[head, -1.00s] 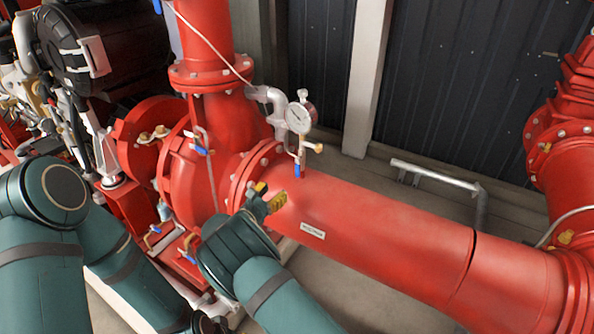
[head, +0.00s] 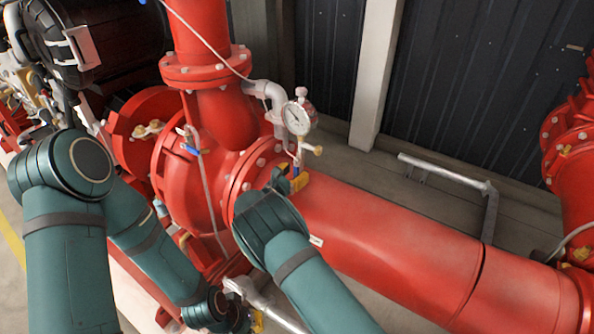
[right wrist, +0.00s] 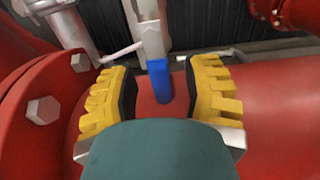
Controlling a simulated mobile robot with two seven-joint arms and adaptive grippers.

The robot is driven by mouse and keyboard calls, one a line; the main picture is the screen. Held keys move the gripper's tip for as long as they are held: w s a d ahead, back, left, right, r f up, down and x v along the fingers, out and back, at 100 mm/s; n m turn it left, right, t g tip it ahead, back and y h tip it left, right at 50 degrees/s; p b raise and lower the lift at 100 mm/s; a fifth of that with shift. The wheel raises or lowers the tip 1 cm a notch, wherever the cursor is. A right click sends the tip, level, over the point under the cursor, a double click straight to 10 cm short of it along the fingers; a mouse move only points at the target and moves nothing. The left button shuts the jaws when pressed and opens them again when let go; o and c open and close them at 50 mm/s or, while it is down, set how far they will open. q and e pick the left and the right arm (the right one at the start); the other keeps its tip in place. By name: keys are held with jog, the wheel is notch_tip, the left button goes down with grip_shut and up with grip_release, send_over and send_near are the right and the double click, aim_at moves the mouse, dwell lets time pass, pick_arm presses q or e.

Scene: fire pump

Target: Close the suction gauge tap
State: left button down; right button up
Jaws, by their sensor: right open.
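The suction gauge (head: 297,118) has a round white dial and stands above the red suction pipe (head: 390,245). Its tap is below it, with a blue lever (right wrist: 158,80) on a grey metal stem (right wrist: 148,30) in the right wrist view. The lever points down along the stem. My right gripper (head: 289,181) is at the tap. In the right wrist view its yellow-padded fingers (right wrist: 158,92) are open on either side of the lever, with gaps on both sides. My left gripper (head: 256,320) is low in the head view, mostly hidden behind my arms; its jaws cannot be made out.
A brass fitting (head: 318,151) sticks out right of the tap. The bolted pump flange (head: 245,172) is close on the left. Another blue-handled valve (head: 191,149) is on the pump casing. A grey rail (head: 445,172) stands behind the pipe by the dark wall.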

jog(key=shift+a, duration=0.1)
jog(key=shift+s, duration=0.1)
jog(key=shift+c, duration=1)
grip_shut()
